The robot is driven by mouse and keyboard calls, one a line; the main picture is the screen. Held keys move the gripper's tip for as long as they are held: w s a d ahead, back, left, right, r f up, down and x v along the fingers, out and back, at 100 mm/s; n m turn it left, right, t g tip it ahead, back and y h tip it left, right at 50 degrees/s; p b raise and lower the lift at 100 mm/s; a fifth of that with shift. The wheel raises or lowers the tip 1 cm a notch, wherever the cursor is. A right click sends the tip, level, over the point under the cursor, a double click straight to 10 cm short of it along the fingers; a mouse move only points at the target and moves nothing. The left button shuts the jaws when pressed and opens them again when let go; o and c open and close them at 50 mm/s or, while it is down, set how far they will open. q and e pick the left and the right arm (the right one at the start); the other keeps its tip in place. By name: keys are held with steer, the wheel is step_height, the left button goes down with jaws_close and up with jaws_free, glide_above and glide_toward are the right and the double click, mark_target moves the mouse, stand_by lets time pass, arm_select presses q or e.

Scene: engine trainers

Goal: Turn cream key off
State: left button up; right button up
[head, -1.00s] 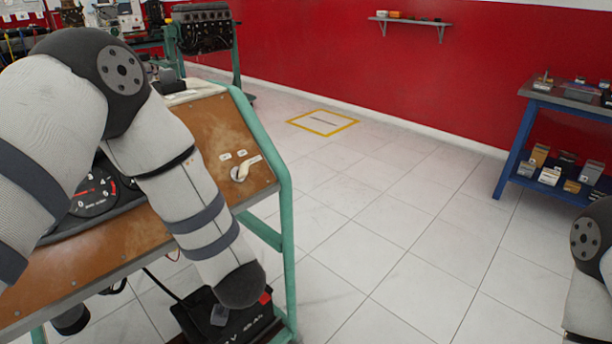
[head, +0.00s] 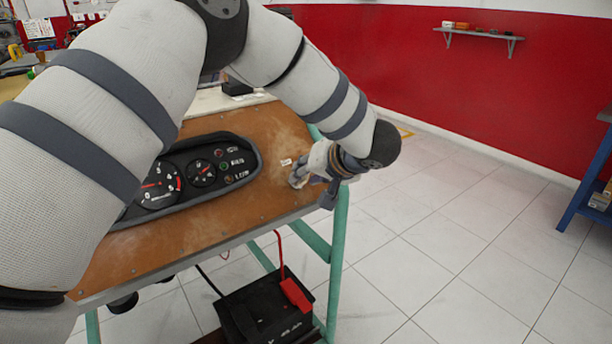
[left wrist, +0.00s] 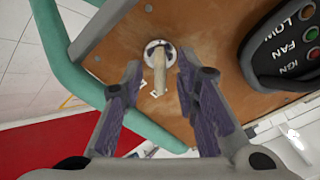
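The cream key (left wrist: 159,75) sits in a round silver switch (left wrist: 160,48) on the brown panel (head: 235,205). In the left wrist view the key's handle points down the picture, toward my palm. My left gripper (left wrist: 160,82) is open, with one purple-padded finger on each side of the key; a gap shows on both sides. In the head view my left gripper (head: 305,176) is at the panel's right end and covers most of the switch and the key. Small white labels lie near the key, partly hidden in the left wrist view. My right gripper is out of view.
A black gauge cluster (head: 190,175) with dials and indicator lights is left of the switch. A green frame (head: 338,250) carries the panel. A black battery (head: 270,310) with a red clamp stands below. Open tiled floor lies to the right.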

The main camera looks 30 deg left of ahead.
arm_select(q)
steer(key=shift+x, duration=0.8)
steer(key=shift+c, duration=0.3)
jaws_close()
steer(key=shift+n, duration=0.4)
steer(key=n, duration=0.3)
steer(key=shift+n, duration=2.2)
steer(key=shift+g, duration=0.3)
